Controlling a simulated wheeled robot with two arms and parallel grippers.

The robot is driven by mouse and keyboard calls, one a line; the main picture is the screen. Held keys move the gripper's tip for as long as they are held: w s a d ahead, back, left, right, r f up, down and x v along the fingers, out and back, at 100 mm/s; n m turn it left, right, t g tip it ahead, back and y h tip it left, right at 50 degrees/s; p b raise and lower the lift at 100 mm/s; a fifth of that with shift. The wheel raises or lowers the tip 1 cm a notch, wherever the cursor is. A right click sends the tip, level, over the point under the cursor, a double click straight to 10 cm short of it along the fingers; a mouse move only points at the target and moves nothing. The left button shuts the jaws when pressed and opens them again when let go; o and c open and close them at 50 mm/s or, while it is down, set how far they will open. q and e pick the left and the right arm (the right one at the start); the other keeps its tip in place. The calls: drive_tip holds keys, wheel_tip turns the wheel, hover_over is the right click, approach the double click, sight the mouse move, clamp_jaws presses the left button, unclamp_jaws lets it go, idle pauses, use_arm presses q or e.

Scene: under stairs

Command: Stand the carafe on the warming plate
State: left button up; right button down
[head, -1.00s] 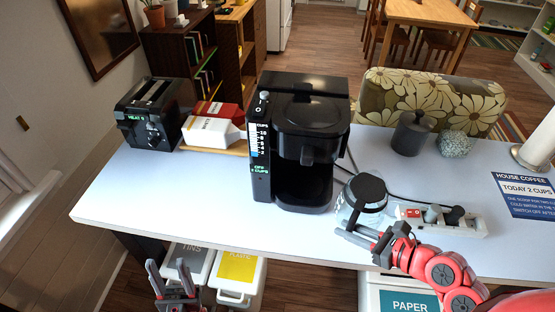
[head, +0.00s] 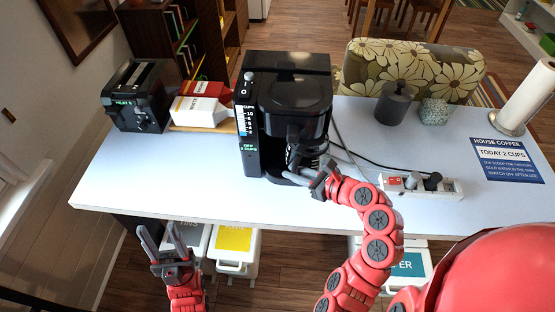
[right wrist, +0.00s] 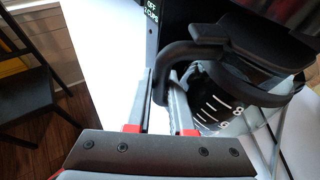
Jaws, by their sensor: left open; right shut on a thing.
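The black coffee maker (head: 288,85) stands on the table, its display lit green. The carafe, with a black lid (right wrist: 262,48) and marked glass (right wrist: 215,105), is at the machine's open bay, partly hidden by my right arm in the head view (head: 309,158). My right gripper (head: 318,180) is shut on its black handle (right wrist: 165,68), with a finger on each side in the right wrist view (right wrist: 158,95). The warming plate is mostly hidden; I cannot tell whether the carafe touches it. My left gripper (head: 161,246) is open and empty, in front of the table edge.
A toaster (head: 138,97) and cartons (head: 200,108) stand left of the machine. The table's front left (head: 150,175) is clear.

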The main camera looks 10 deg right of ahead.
drive_tip(key=r+p+x, duration=0.1)
drive_tip(key=p+x, duration=0.1)
drive_tip(key=x, duration=0.4)
drive_tip(key=shift+w+p, duration=0.2)
drive_tip(key=shift+p, duration=0.1)
drive_tip(key=shift+f, duration=0.15)
drive_tip(key=c, duration=0.8)
unclamp_jaws()
drive_tip(key=shift+a, duration=0.1)
